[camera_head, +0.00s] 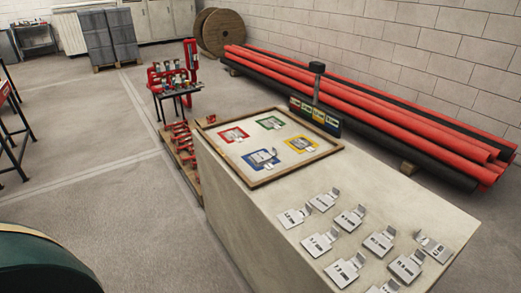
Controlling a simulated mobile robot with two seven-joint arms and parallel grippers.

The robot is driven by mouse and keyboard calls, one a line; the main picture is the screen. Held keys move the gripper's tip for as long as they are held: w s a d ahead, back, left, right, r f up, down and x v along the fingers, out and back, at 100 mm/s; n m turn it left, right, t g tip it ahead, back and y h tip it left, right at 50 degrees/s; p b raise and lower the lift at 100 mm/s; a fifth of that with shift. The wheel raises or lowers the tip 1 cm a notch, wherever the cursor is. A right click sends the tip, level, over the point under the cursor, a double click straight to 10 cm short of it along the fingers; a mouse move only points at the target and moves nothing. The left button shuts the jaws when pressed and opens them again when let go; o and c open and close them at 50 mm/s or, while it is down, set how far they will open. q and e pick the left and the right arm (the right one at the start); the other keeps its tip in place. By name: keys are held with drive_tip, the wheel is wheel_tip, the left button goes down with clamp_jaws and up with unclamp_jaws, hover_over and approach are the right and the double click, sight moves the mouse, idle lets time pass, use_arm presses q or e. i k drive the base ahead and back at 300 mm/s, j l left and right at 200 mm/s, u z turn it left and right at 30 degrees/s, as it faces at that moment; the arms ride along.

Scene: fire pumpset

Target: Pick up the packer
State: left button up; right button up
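Several flat grey metal packers with upright tabs and dark size markings lie on the near part of a pale block-shaped counter (229,208). They include one packer at the left (293,217), one in the middle (319,243) and one at the right (406,268). A packer at the far right (434,248) lies turned differently from the others. The lowest one is cut off by the bottom edge. The markings are too small to read surely. Neither of my grippers is in the head view.
A wood-rimmed tray (292,177) on the counter has red, green, blue and yellow squares. A small sign (315,115) stands behind it. Red and black pipes (400,115) lie beyond. A red-topped stand (175,82) is behind left. Open floor (95,180) lies left.

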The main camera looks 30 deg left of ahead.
sight(348, 221)
drive_tip(key=z, duration=0.85)
drive_tip(key=j+z, duration=0.25)
drive_tip(key=z, duration=0.2)
drive_tip(key=j+z, duration=0.25)
drive_tip(key=z, duration=0.2)
drive_tip(key=k+j+z, duration=0.1)
drive_tip(key=j+z, duration=0.15)
drive_tip(key=z, duration=0.2)
drive_tip(key=k+j+z, duration=0.55)
drive_tip(key=j+z, duration=0.2)
drive_tip(key=j, duration=0.15)
